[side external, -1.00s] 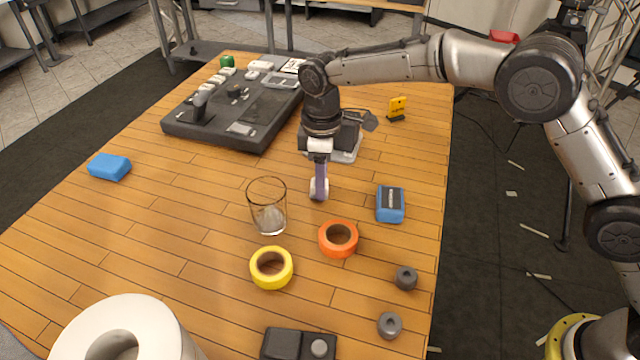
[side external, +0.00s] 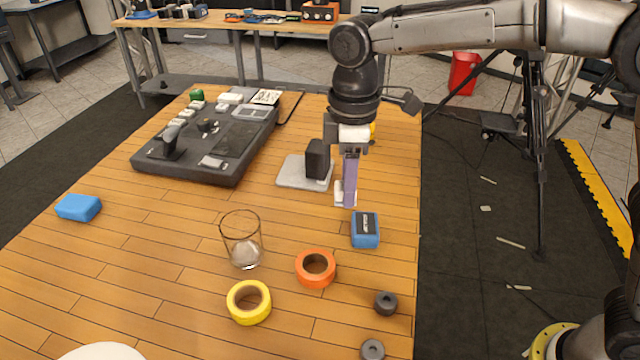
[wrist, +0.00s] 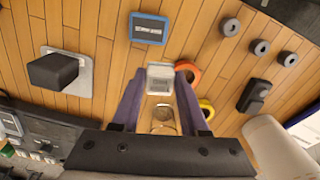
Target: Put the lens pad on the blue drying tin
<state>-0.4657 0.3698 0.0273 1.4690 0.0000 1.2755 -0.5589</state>
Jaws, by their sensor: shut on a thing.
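My gripper (side external: 346,200), with purple fingers, is shut on a small white pad, which I take as the lens pad (wrist: 160,78), and holds it above the table. In the side view the pad (side external: 339,198) is partly hidden by the fingers. The blue tin with a dark labelled top (side external: 365,229) stands on the table just to the right of and below my gripper in the side view. It also shows in the wrist view (wrist: 148,28), apart from the pad. Nothing is seen on top of the tin.
A clear glass (side external: 241,240), an orange tape roll (side external: 315,268) and a yellow tape roll (side external: 249,302) stand nearby. A black block on a grey plate (side external: 290,178) is behind my gripper. A plain blue block (side external: 78,207) lies far left. Small grey rings (side external: 386,303) lie at the near right.

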